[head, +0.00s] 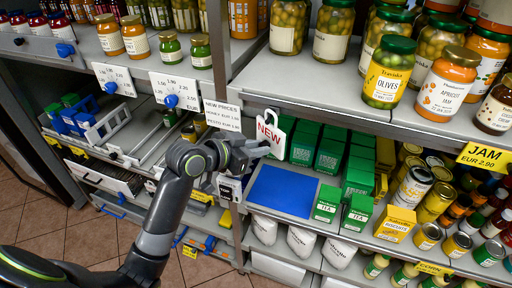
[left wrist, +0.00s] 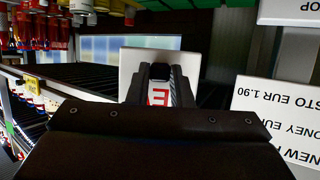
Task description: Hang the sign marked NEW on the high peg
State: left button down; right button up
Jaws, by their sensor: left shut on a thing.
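The white sign marked NEW (head: 270,132) in red stands upright in front of the middle shelf, right of the white price card. My left gripper (head: 262,150) is shut on its lower part. In the left wrist view the sign (left wrist: 133,67) shows behind the dark fingers (left wrist: 160,78), with part of a red letter between them. Blue round knobs show on the shelf fronts at the left, one at the jar shelf's edge (head: 64,49) and one by a price card (head: 171,101). I cannot tell which is the high peg. My right gripper is not in view.
A NEW PRICES card (head: 222,115) hangs close left of the sign; it also shows in the left wrist view (left wrist: 275,125). Olive jars (head: 387,72) line the shelf above right. Green tea boxes (head: 328,203) stand beside a bare blue mat (head: 283,190).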

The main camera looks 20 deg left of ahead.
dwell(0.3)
pick_arm(q)
jog(key=c, duration=1.2)
grip_release()
jog(key=shift+s, duration=0.1)
jog(key=p+v, duration=0.1)
jog(key=v, duration=1.6)
jog(key=shift+r+p, duration=0.15)
jog(key=shift+p, duration=0.2)
jog(key=shift+s, duration=0.1)
